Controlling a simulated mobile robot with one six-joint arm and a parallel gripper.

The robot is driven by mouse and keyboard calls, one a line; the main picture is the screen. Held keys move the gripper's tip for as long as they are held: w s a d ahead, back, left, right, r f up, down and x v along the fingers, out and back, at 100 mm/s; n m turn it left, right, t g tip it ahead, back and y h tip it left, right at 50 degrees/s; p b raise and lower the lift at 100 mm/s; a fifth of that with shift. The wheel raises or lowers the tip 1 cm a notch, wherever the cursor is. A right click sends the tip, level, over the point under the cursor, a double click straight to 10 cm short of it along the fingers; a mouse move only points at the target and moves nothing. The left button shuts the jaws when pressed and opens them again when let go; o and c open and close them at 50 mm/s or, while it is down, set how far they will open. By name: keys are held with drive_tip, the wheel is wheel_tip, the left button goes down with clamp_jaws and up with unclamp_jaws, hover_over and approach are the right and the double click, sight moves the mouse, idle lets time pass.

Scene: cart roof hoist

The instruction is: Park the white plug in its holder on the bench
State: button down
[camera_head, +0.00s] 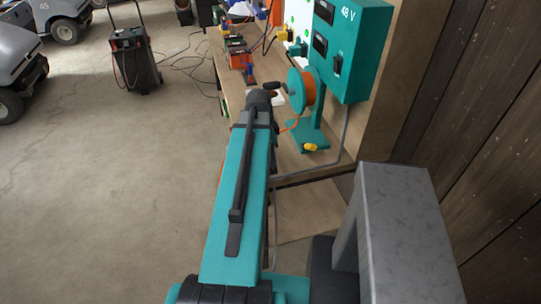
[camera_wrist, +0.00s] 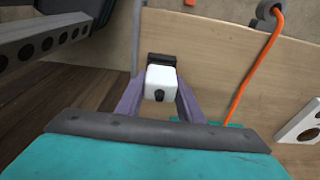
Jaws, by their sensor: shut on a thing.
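My gripper (camera_wrist: 160,88) has two purple fingers shut on the white plug (camera_wrist: 161,76), a boxy white body with a dark round spot on its near face. A black block (camera_wrist: 162,58) sits just beyond the plug in the wrist view; I cannot tell whether it is part of the plug or the holder. The plug appears over the pale wooden bench (camera_wrist: 225,50); contact with it is unclear.
A white plate with dark openings (camera_wrist: 301,122) lies at the right of the wrist view, near an orange cable (camera_wrist: 256,68). In the head view a teal reel (camera_head: 295,90) and a teal 48 V box (camera_head: 350,50) stand beside my arm. Open floor (camera_head: 100,180) lies left.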

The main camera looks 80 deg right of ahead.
drive_tip(key=shift+f+b, duration=0.35)
drive_tip(key=shift+f, duration=0.35)
drive_tip(key=c, duration=1.1)
unclamp_jaws()
drive_tip(key=shift+r, duration=0.15)
drive_tip(key=shift+w+a+r+b, duration=0.25)
drive_tip(key=shift+r+b, duration=0.35)
drive_tip(key=shift+r, duration=1.65)
drive_tip(key=shift+w+a+r+b, duration=0.1)
drive_tip(key=shift+w+r+b, duration=0.4)
drive_tip(key=shift+r, duration=1.75)
drive_tip(key=shift+w+a+r+b, duration=0.15)
drive_tip(key=shift+r+b, duration=0.55)
drive_tip(key=shift+r, duration=1.55)
drive_tip(key=shift+d, duration=0.1)
drive_tip(key=shift+w, duration=0.1)
